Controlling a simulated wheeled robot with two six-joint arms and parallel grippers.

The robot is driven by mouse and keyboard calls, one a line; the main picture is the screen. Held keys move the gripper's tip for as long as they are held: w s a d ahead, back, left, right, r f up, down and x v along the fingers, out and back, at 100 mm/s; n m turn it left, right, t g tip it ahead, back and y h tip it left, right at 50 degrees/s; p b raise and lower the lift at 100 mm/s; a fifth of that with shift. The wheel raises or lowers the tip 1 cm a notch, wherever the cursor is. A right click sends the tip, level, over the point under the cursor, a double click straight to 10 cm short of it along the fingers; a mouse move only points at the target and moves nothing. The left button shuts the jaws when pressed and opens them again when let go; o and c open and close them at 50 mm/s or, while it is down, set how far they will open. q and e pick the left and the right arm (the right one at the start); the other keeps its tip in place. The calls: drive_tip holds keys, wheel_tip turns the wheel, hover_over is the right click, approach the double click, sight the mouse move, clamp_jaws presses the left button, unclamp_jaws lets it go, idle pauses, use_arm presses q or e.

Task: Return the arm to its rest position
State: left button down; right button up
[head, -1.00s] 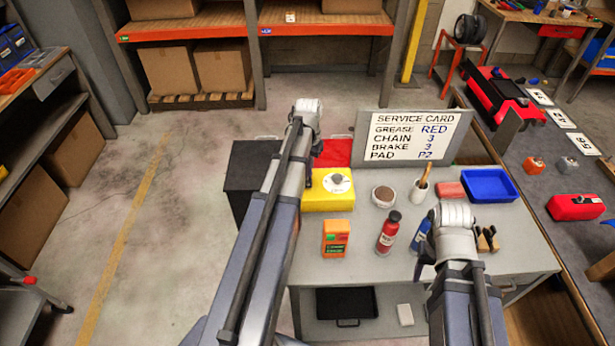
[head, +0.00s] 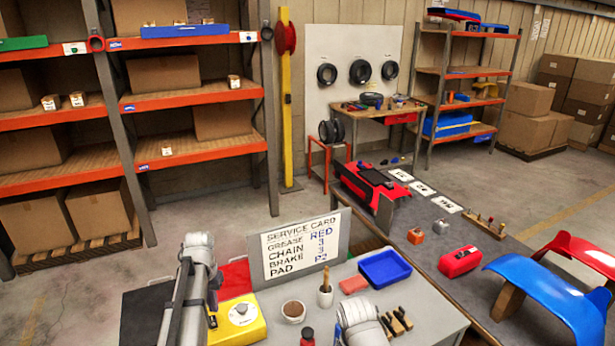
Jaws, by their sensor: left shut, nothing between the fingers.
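My left arm (head: 190,295) stands up from the bottom edge in the head view, in front of the yellow box. My left gripper (head: 213,318) shows only in part beside this arm, low over the yellow box (head: 240,325). It is shut with nothing visible in it. My right arm (head: 358,318) shows only as a pale joint at the bottom edge, over the grey cart top (head: 430,318). My right gripper is not visible.
On the cart stand a service card (head: 300,246), a brown-filled bowl (head: 293,311), a brush cup (head: 325,296), a red block (head: 353,284) and a blue tray (head: 385,268). A red-capped bottle (head: 307,336) is partly cut off. A long dark bench (head: 440,255) runs along the right.

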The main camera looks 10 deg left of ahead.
use_arm(q)
drive_tip(key=s+d+f+m+b, duration=0.1)
drive_tip(key=s+d, duration=0.4)
drive_tip(key=d, duration=0.4)
drive_tip(key=s+d+f+m+b, duration=0.1)
drive_tip(key=s+d, duration=0.5)
drive_tip(key=d, duration=0.4)
drive_tip(key=s+d+f+m+y+b, duration=0.1)
drive_tip(key=s+d, duration=0.4)
drive_tip(key=d, duration=0.5)
drive_tip(key=shift+s+f+m+b, duration=0.15)
drive_tip(key=shift+f+m+b, duration=0.25)
drive_tip(key=shift+m, duration=0.1)
